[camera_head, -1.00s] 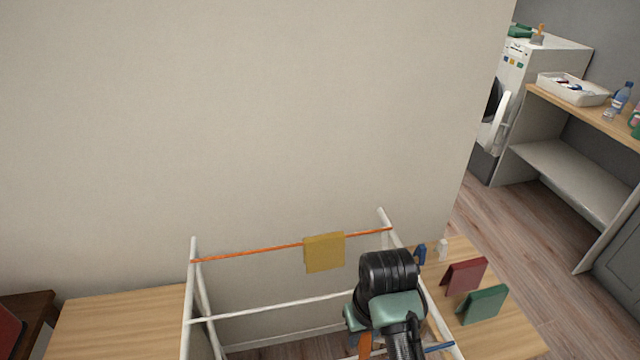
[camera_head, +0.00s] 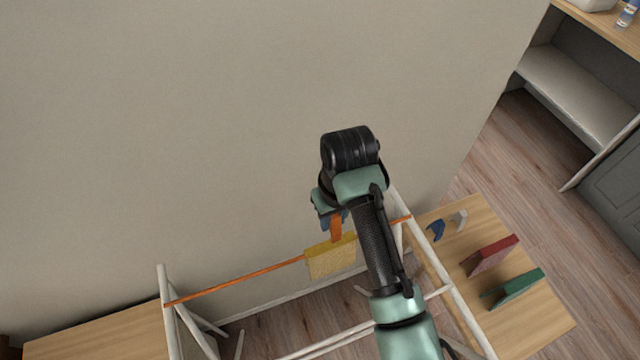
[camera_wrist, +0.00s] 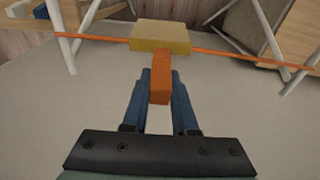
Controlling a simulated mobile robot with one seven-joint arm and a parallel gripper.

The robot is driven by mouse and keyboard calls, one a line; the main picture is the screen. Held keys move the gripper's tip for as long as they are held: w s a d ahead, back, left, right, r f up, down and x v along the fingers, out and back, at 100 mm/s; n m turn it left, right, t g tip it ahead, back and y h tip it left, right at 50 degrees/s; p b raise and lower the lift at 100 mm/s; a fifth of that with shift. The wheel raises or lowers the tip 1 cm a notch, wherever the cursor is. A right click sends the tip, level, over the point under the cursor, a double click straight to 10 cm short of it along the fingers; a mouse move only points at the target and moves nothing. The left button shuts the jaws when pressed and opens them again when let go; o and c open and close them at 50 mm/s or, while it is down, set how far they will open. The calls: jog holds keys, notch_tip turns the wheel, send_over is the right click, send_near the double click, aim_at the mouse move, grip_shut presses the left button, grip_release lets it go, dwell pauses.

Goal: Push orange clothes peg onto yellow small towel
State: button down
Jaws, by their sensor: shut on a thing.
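The orange clothes peg (camera_wrist: 160,86) is held between the blue fingers of my gripper (camera_wrist: 160,92) in the wrist view. In the head view the peg (camera_head: 336,229) hangs below my gripper (camera_head: 331,212), just above the towel's top edge. The yellow small towel (camera_head: 331,262) hangs folded over the orange line (camera_head: 235,282) of the white rack. In the wrist view the towel (camera_wrist: 160,33) lies straight beyond the peg, and the peg's far end overlaps its near edge in the picture. Whether they touch I cannot tell. My arm hides part of the line right of the towel.
The white rack (camera_head: 171,315) stands by the bare wall. A wooden table (camera_head: 530,318) on the right carries a blue peg (camera_head: 436,230), a white peg (camera_head: 460,219), a red folded cloth (camera_head: 490,256) and a green one (camera_head: 513,288). The line left of the towel is free.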

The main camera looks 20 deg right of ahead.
jog(key=shift+w, duration=0.3)
jog(key=shift+s+f+b, duration=0.25)
jog(key=shift+f+b, duration=0.3)
jog(key=shift+b, duration=0.2)
jog(key=b, duration=0.5)
send_over(330, 244)
notch_tip(330, 244, down, 5)
jog(key=shift+d, duration=0.1)
jog(key=shift+s+f+b, duration=0.15)
jog(key=shift+f+b, duration=0.65)
jog(key=shift+f, duration=0.85)
jog(key=c, duration=0.6)
grip_release()
jog(key=shift+f, duration=0.1)
